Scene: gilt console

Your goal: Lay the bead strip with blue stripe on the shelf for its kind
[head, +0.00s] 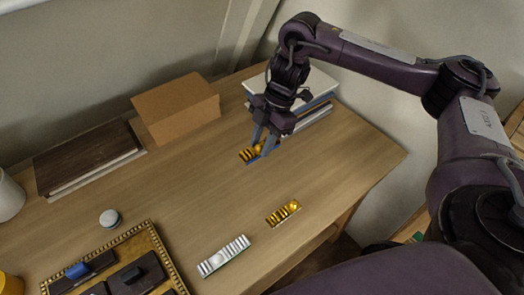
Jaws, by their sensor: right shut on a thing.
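My right gripper (264,142) points down over the back middle of the table and is shut on a gold ribbed bead strip (247,155). A blue edge shows along the strip's lower side. The fingers hide part of the strip, and I cannot tell whether it touches the table. A second gold strip (283,213) lies nearer, at the middle right. A white ribbed strip (224,256) with a greenish edge lies nearer still. I cannot make out a shelf marked for either kind. My left gripper is not in view.
A cardboard box (177,107) and a dark book (85,158) stand at the back left. A stack of books (313,104) lies behind my gripper. A gilt-framed console (152,240), a round white knob (109,218) and a white cup (8,196) are at left. The table's middle is clear.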

